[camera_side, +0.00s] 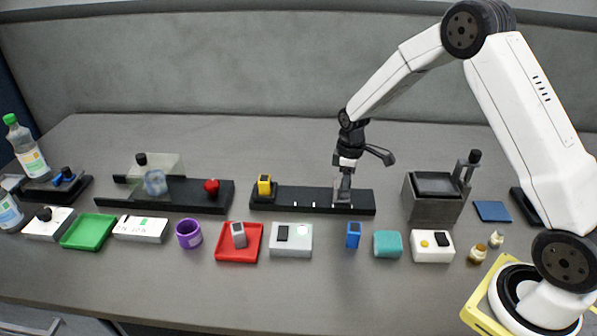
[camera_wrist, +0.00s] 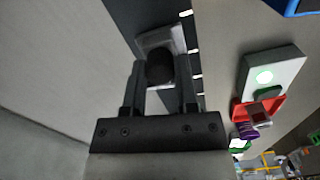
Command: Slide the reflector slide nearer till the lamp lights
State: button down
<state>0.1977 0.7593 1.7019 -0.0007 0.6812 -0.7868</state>
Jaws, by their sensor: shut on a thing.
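The black rail (camera_side: 300,202) lies across the table, with white marks along its front. A yellow sensor block (camera_side: 264,185) stands at its left end. The grey reflector slide (camera_side: 342,208) is on the rail toward its right end. My gripper (camera_side: 343,192) reaches down to it from above. In the wrist view, my gripper (camera_wrist: 160,80) is shut on the slide's dark round knob (camera_wrist: 160,67), with the grey slide plate (camera_wrist: 163,38) beyond.
In front of the rail stand a red tray (camera_side: 222,259), a blue block (camera_side: 353,235) and a teal block (camera_side: 388,244). A dark grey open-topped fixture (camera_side: 432,207) stands right of the rail. A black base with a red knob (camera_side: 211,186) is at left. The table behind the rail is clear.

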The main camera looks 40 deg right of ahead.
jog(key=shift+c, duration=1.8)
grip_release()
jog(key=shift+r, duration=0.15)
jog(key=shift+r, duration=3.8)
jog(key=s+a+m+t, duration=0.1)
jog(key=s+a+m, duration=0.1)
jog(key=s, duration=0.4)
jog(key=s+a+m, duration=0.2)
jog(key=s+a, duration=0.2)
jog(key=s, duration=0.2)
jog(key=s+a+r+m+t, duration=0.1)
jog(key=s+a+m, duration=0.1)
jog(key=s, duration=0.4)
jog(key=shift+s+a+m+t, duration=0.3)
jog(key=shift+s+a+m, duration=0.1)
jog(key=shift+a, duration=0.3)
